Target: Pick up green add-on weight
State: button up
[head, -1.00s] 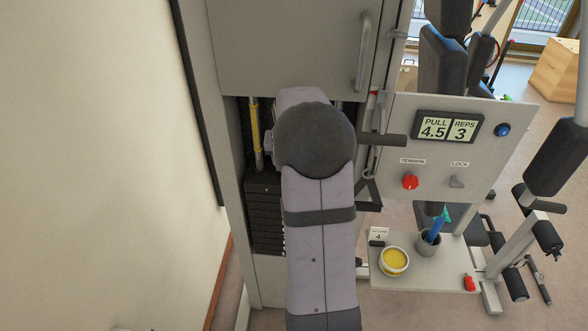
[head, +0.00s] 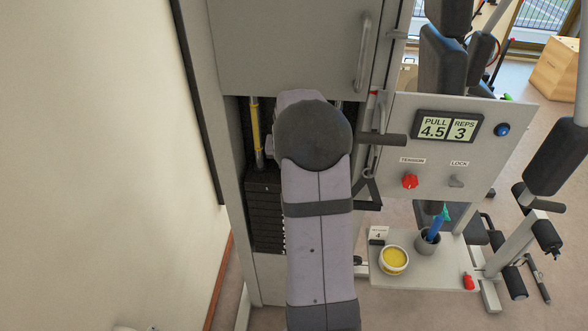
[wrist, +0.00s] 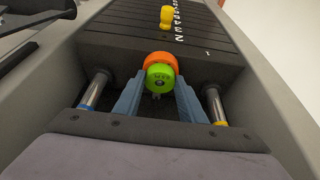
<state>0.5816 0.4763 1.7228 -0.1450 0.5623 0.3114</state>
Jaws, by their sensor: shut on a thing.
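The green add-on weight (wrist: 160,77) is a small round disc with dark lettering, in the middle of the wrist view. An orange disc (wrist: 160,58) shows just above and behind it, close against or touching it. My gripper (wrist: 160,88) has its two blue fingers on either side of the green weight, shut on it. It is over the top of the black weight stack, between two metal guide rods. In the head view my arm hides the gripper and both discs.
The black weight stack (head: 264,213) stands inside the grey machine frame. A yellow selector pin (wrist: 166,17) is in its face. Guide rods (wrist: 95,90) flank the gripper closely. A panel (head: 433,160) with a display and a shelf (head: 418,284) with a yellow-filled tub are at right.

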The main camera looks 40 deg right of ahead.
jog(key=shift+r, duration=0.1)
jog(key=shift+r+b, duration=0.55)
jog(key=shift+r, duration=0.15)
notch_tip(320, 180, up, 2)
jog(key=shift+b, duration=0.6)
jog(key=s+a+b, duration=0.6)
jog(key=s+a, duration=0.6)
jog(key=shift+s+a+b, duration=0.3)
jog(key=shift+s+a, duration=0.05)
